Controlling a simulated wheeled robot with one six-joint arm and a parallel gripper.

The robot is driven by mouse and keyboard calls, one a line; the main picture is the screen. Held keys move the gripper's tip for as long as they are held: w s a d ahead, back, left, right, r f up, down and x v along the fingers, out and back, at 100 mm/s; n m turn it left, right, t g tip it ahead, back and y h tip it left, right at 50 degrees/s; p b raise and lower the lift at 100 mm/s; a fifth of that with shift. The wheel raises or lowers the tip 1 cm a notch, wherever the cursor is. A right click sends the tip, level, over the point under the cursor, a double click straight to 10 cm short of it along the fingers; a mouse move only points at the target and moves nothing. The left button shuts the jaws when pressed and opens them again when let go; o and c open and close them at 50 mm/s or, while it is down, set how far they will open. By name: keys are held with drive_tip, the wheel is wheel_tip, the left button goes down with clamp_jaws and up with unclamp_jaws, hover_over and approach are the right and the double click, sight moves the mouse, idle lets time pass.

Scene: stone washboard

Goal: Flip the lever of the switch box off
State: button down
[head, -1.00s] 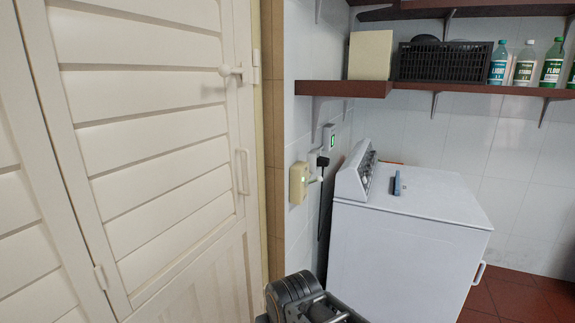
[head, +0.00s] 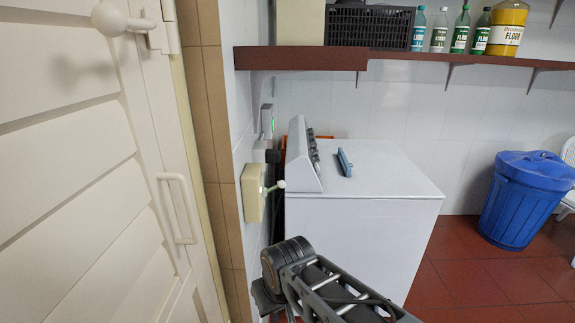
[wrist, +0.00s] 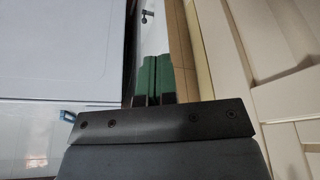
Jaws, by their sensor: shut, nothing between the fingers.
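The switch box (head: 254,193) is a cream box on the tiled wall, between the door and the washing machine. Its lever (head: 272,187), tipped with a pale ball, sticks out to the right and slightly upward. In the wrist view my gripper (wrist: 152,92) shows as two green-and-dark fingers, pressed together and empty. A small dark knobbed shape (wrist: 147,16) shows beyond the fingers; I cannot tell whether it is the lever. In the head view my dark arm is low in the middle, below the box and apart from it; the fingertips are not clearly seen there.
A white washing machine (head: 360,205) stands right of the box, with a blue item (head: 344,162) on top. A louvred door (head: 75,200) with a handle (head: 178,208) is at left. A shelf (head: 420,62) runs above. A blue bin (head: 527,198) stands at right on open red floor.

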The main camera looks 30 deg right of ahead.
drive_tip(key=shift+d, duration=0.1)
drive_tip(key=w+d+r+n+p, duration=0.3)
drive_tip(key=w+r+n+p, duration=0.1)
drive_tip(key=w+r, duration=0.3)
drive_tip(key=w+d+r+n+g+p, duration=0.1)
drive_tip(key=w+d+r+n+p, duration=0.2)
drive_tip(key=w+r, duration=0.3)
drive_tip(key=w+d+r+n+g+p, duration=0.1)
drive_tip(key=w+d+r+n+p, duration=0.3)
drive_tip(key=r, duration=0.9)
drive_tip(key=w+n+p, duration=0.1)
drive_tip(key=w, duration=0.2)
drive_tip(key=shift+w+r+h, duration=0.25)
drive_tip(key=shift+w+h, duration=0.05)
drive_tip(key=shift+h, duration=0.1)
drive_tip(key=p, duration=0.2)
hover_over(275, 189)
wheel_tip(275, 189, down, 10)
drive_tip(key=shift+s, duration=0.4)
drive_tip(key=shift+a+b, duration=0.15)
drive_tip(key=shift+b, duration=0.25)
